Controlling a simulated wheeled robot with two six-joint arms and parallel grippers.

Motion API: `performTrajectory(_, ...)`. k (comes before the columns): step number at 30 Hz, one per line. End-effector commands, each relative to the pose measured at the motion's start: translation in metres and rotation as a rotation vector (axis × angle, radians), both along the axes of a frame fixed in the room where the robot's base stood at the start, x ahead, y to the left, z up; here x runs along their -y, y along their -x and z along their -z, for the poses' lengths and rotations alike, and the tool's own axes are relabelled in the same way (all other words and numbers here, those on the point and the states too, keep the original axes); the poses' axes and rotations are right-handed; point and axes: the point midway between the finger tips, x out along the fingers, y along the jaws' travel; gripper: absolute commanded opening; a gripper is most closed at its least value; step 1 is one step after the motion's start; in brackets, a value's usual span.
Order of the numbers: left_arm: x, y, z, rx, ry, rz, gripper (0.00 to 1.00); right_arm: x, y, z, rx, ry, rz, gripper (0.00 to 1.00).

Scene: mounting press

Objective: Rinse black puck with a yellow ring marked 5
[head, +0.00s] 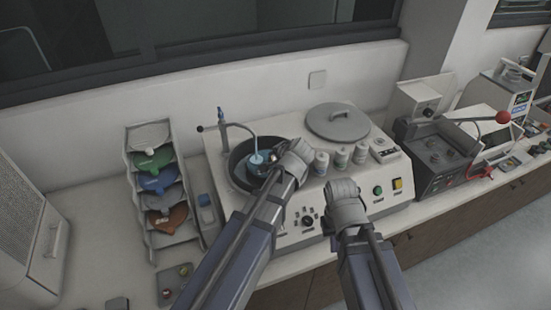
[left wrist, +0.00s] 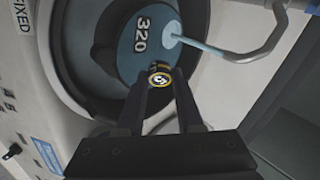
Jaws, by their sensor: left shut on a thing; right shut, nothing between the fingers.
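The black puck with a yellow ring (left wrist: 160,76) is between the fingertips of my left gripper (left wrist: 161,84) in the left wrist view. A pale mark that looks like a 5 shows on its face. My left gripper (head: 277,157) is over the right side of the dark round basin (head: 236,178) in the head view. A pale blue water stream (left wrist: 173,38) falls from the bent tap spout (left wrist: 245,46) onto the blue disc marked 320 (left wrist: 133,52). The puck appears close beside the stream; I cannot tell whether water touches it. My right gripper (head: 343,188) is shut and empty over the machine's front.
Several small bottles (head: 341,159) stand right of my left gripper, before a round grey lid (head: 338,122). A rack of coloured discs (head: 153,183) stands left. A small tray (head: 176,283) with pucks lies at front left. A press with a red-knobbed lever (head: 503,117) stands right.

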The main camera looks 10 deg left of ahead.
Motion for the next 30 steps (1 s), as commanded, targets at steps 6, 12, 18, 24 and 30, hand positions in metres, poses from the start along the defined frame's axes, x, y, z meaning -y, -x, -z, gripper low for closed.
performTrajectory(6, 0.005, 0.002, -0.012, 0.001, 0.000, 0.001, 0.00, 0.000, 0.000, -0.012, 0.000, 0.000, 0.000, 0.00)
performTrajectory(12, 0.012, 0.006, -0.025, 0.000, -0.001, 0.001, 0.00, 0.000, 0.000, -0.025, 0.000, 0.000, 0.000, 0.00)
performTrajectory(18, 0.019, 0.010, -0.038, -0.001, 0.001, 0.000, 0.00, 0.000, 0.000, -0.038, 0.000, 0.000, 0.000, 0.00)
performTrajectory(24, 0.026, 0.013, -0.050, 0.000, -0.001, 0.001, 0.00, 0.000, 0.000, -0.050, 0.000, 0.000, 0.000, 0.00)
performTrajectory(30, 0.027, 0.013, -0.050, 0.000, -0.001, 0.001, 0.00, 0.000, 0.000, -0.050, 0.000, 0.000, 0.000, 0.00)
